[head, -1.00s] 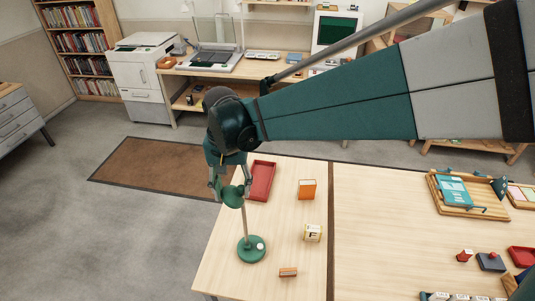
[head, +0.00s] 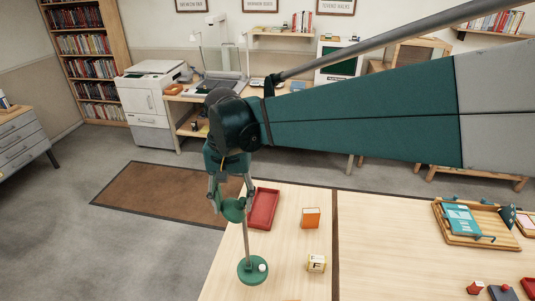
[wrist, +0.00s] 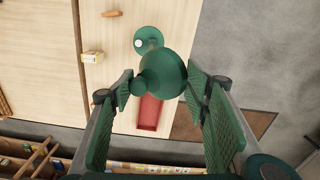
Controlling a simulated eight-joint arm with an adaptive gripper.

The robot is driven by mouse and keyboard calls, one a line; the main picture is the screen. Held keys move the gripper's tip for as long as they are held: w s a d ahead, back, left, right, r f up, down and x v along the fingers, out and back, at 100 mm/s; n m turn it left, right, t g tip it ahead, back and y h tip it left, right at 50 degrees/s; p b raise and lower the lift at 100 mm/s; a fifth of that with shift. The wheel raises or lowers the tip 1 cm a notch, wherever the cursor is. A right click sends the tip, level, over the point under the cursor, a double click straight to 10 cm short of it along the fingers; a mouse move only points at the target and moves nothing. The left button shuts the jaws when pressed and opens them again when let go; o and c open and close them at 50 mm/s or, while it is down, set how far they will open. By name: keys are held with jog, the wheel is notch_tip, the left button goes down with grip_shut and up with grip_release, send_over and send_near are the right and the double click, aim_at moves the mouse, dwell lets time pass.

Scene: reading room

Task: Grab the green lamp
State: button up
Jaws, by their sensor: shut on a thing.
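The green lamp has a round green shade (head: 232,210), a thin pale stem and a round green base (head: 252,271) with a white button. It is upright at the left end of the pale table. My gripper (head: 232,198) points down from above, its fingers on either side of the shade, shut on it. In the wrist view the shade (wrist: 165,75) sits between the two green finger pads, with part of the base (wrist: 147,38) showing beyond it. I cannot tell surely whether the base is clear of the tabletop.
A red tray (head: 264,209) lies close to the right of the lamp. An orange box (head: 311,217) and a small lettered block (head: 316,263) stand farther right. A wooden tray with a teal book (head: 462,219) is at the far right. Open floor lies left of the table.

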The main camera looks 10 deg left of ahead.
jog(key=shift+r, duration=1.6)
